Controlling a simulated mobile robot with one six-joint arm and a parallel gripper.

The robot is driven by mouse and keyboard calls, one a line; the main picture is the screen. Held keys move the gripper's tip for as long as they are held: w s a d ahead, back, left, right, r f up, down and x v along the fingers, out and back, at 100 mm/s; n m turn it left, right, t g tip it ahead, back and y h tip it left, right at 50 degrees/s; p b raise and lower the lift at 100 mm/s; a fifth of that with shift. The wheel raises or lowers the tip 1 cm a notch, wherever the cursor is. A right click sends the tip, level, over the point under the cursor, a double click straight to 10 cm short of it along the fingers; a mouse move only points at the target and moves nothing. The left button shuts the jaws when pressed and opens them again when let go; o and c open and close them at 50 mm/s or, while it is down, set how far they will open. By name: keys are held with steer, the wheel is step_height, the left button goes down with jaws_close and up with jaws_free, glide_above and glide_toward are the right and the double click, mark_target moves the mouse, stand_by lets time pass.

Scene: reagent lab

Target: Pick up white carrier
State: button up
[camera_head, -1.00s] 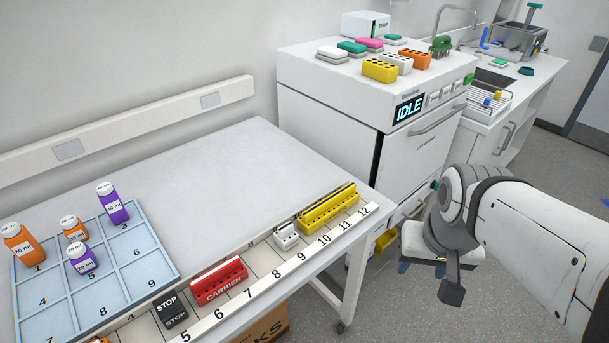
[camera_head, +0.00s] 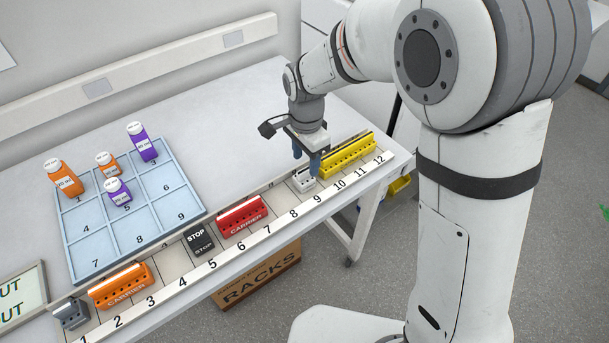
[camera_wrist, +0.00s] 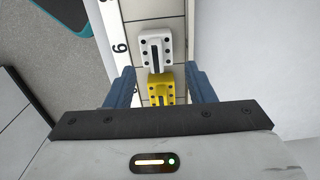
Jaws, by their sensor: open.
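The small white carrier (camera_head: 303,180) sits upright in the numbered rail, by label 9. The wrist view shows it from above as a white block with dark holes and a slot (camera_wrist: 154,48). My gripper (camera_head: 306,158) is open, pointing down over that part of the rail, and partly overlaps the carrier in the head view. In the wrist view its blue fingers (camera_wrist: 161,86) stand apart on both sides of the yellow carrier (camera_wrist: 160,90), with the white carrier a little beyond them. Nothing is held.
The long yellow carrier (camera_head: 347,155) stands right beside the white one. A red carrier (camera_head: 242,216), black STOP block (camera_head: 199,240) and orange carrier (camera_head: 121,287) are further left along the rail. A blue tray (camera_head: 68,246) with bottles is at left. The table behind is clear.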

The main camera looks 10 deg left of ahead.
mark_target(304, 170)
steer(key=f, duration=0.2)
steer(key=f+p, duration=0.1)
steer(key=f, duration=0.1)
steer(key=s+f, duration=0.1)
steer(key=f, duration=0.1)
steer(key=shift+a+f, duration=0.1)
steer(key=shift+c, duration=0.2)
steer(key=c, duration=0.7)
